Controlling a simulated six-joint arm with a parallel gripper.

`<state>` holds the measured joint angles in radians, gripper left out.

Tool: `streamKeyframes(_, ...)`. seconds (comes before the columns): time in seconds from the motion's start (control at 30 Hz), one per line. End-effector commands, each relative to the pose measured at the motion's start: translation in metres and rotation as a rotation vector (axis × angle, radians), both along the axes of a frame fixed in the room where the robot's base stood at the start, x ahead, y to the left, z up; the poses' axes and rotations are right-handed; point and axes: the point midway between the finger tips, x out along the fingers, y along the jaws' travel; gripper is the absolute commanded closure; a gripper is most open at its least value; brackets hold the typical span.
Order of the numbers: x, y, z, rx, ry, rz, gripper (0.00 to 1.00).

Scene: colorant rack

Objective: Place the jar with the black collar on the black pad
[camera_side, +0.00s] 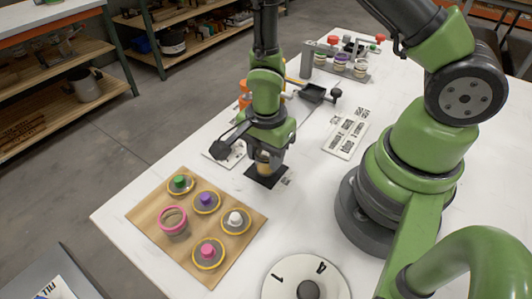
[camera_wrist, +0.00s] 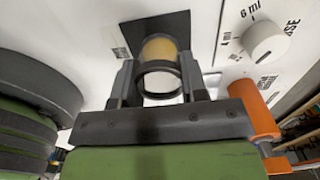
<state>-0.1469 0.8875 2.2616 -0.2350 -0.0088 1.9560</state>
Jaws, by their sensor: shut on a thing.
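My gripper (camera_side: 266,150) points down over the black pad (camera_side: 262,180) near the middle of the white table. It is shut on a jar with a black collar (camera_side: 264,164) and amber contents. In the wrist view the jar (camera_wrist: 160,50) sits between the two fingers (camera_wrist: 159,82), with its dark ring facing the camera. The black pad (camera_wrist: 131,38) shows behind the jar there. The jar's base is at or just above the pad; I cannot tell whether it touches. The gripper hides part of the jar in the side view.
A wooden board (camera_side: 155,222) at the front left holds a pink-collared jar (camera_side: 173,221) and several coloured knobs on round discs. A dial (camera_side: 306,283) lies at the front edge. A rack with small jars (camera_side: 340,62) stands at the back. A printed card (camera_side: 346,137) lies right of the pad.

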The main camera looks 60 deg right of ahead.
Motion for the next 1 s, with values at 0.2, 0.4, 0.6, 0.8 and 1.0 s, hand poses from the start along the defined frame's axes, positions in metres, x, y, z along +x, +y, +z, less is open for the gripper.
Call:
streamKeyframes(0.2,-0.0001,0.0004,-0.0024,0.002,0.0,-0.001,0.86)
streamKeyframes(0.4,-0.0005,0.0005,-0.0054,0.003,0.002,-0.002,0.86)
streamKeyframes(0.6,-0.0002,0.0006,-0.0052,0.003,0.001,0.0,0.35)
streamKeyframes(0.8,-0.0002,0.0005,-0.005,0.003,0.001,0.0,0.35)
streamKeyframes(1.0,0.001,0.0,0.0025,-0.001,-0.004,-0.001,0.35)
